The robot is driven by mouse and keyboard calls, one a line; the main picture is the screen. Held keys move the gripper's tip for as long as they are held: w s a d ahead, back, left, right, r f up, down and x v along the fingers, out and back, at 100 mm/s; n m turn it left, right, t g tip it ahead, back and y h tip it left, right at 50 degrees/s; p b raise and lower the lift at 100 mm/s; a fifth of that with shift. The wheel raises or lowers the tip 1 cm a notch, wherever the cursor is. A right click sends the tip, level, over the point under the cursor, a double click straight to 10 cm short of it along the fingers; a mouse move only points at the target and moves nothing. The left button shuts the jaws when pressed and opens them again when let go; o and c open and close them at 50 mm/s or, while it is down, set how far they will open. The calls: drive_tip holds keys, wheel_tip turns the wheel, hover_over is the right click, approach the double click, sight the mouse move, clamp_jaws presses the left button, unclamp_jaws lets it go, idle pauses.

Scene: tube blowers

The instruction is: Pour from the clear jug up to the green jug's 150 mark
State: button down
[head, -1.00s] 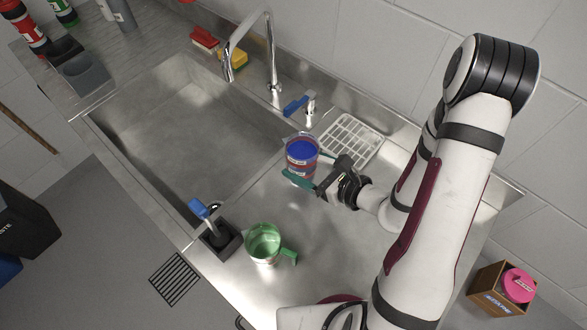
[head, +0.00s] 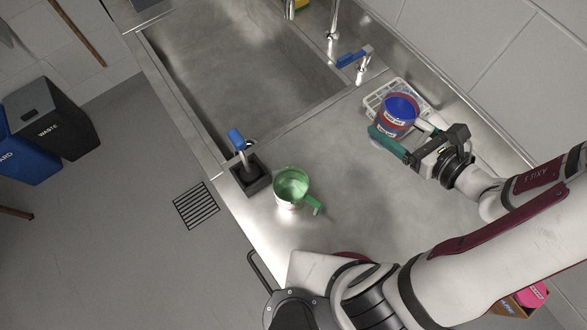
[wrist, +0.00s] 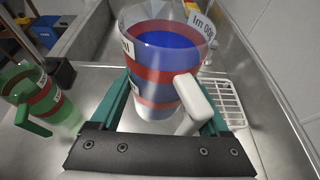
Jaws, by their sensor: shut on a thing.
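The clear jug (head: 399,122), with red bands, holds blue liquid and looks upright. My gripper (head: 396,132) is shut on it, one teal finger on either side. In the wrist view the clear jug (wrist: 155,75) fills the middle, its white handle toward my gripper. The green jug (head: 291,189) stands on the steel counter, its green handle toward the lower right. It also shows at the left of the wrist view (wrist: 40,98), with a red band. Its 150 mark and any liquid level inside cannot be read.
A white wire rack (head: 372,101) lies behind the clear jug. A black holder with a blue-topped tool (head: 250,178) stands just left of the green jug. The sink (head: 230,70) opens beyond, with a blue-levered tap (head: 354,57). The counter (head: 350,200) between the jugs is clear.

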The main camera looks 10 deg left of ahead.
drive_tip(key=s+a+r+n+g+y, duration=0.2)
drive_tip(key=s+a+r+n+g, duration=0.2)
drive_tip(key=r, duration=0.5)
drive_tip(key=s+a+r+n+g+y, duration=0.2)
drive_tip(key=s+a+r+n+g, duration=0.3)
drive_tip(key=a+r+n+g, duration=0.1)
wheel_tip(320, 180, up, 3)
drive_tip(key=shift+a+r+n+g, duration=0.1)
drive_tip(key=shift+a+n+g, duration=0.2)
drive_tip(key=shift+n+g, duration=0.6)
drive_tip(key=shift+s+a+f, duration=0.25)
drive_tip(key=shift+a+f, duration=0.15)
drive_tip(key=shift+f, duration=0.4)
drive_tip(key=shift+s+a+f, duration=0.25)
drive_tip(key=shift+a+f, duration=0.15)
drive_tip(key=shift+f, duration=0.45)
drive_tip(key=shift+s+a+f, duration=0.25)
drive_tip(key=shift+a+f, duration=0.15)
drive_tip(key=shift+f, duration=0.4)
drive_tip(key=shift+w+d+r+t+h, duration=0.2)
drive_tip(key=shift+d+r+h, duration=0.1)
drive_tip(key=shift+h, duration=0.3)
drive_tip(key=shift+w+d+r+t+h, duration=0.15)
drive_tip(key=shift+d+h, duration=0.1)
drive_tip(key=shift+h, duration=0.35)
